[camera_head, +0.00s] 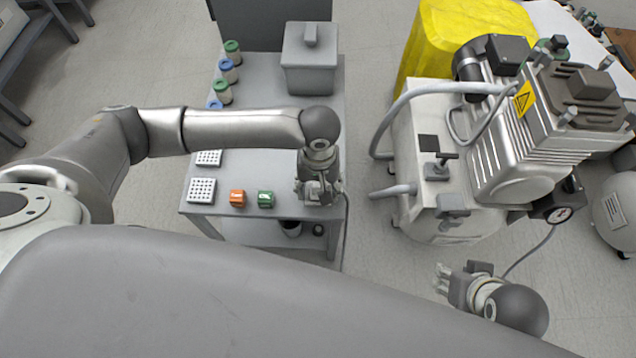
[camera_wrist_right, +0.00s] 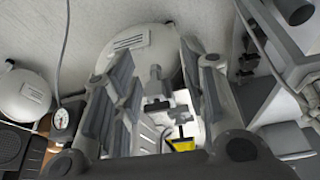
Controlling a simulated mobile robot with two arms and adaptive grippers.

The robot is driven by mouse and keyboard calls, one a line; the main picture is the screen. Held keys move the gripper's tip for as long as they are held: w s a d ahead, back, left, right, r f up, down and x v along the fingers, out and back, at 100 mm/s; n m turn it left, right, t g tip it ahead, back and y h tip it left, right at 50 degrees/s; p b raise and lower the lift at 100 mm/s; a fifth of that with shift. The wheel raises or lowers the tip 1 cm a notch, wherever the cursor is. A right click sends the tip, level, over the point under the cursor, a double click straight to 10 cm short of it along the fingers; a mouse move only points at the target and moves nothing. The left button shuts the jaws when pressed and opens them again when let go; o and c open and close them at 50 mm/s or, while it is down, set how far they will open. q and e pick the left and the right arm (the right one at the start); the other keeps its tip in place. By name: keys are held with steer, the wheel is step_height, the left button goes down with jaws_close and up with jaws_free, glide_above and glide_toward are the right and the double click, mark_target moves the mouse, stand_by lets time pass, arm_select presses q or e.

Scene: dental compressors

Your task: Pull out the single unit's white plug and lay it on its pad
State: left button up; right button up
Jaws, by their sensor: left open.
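My left gripper (camera_head: 318,196) points down over the right front corner of the grey table (camera_head: 225,165). It is open; I cannot make out a plug between its fingers. A grey cable runs down the table's right edge beside it. The white plug and its pad cannot be told apart for certain; the gripper covers that corner. The large compressor (camera_head: 440,205) stands right of the table. My right gripper (camera_head: 446,280) is in front of the compressor. In the right wrist view its fingers (camera_wrist_right: 158,100) are apart, with the compressor parts behind them and nothing held.
Several lidded jars (camera_head: 228,71) and a grey lidded box (camera_head: 309,75) stand farther back. A hose (camera_head: 388,191) sticks out toward the table. A gauge (camera_wrist_right: 61,118) hangs beside the compressor.

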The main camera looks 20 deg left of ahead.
steer(key=shift+s+d+g, duration=0.3)
steer(key=shift+s, duration=0.35)
arm_select(q)
steer(key=shift+c, duration=0.2)
jaws_close()
arm_select(e)
steer(key=shift+w+a, duration=0.1)
arm_select(q)
steer(key=shift+r+p, duration=0.15)
steer(key=shift+p, duration=0.2)
arm_select(e)
steer(key=shift+f, duration=0.15)
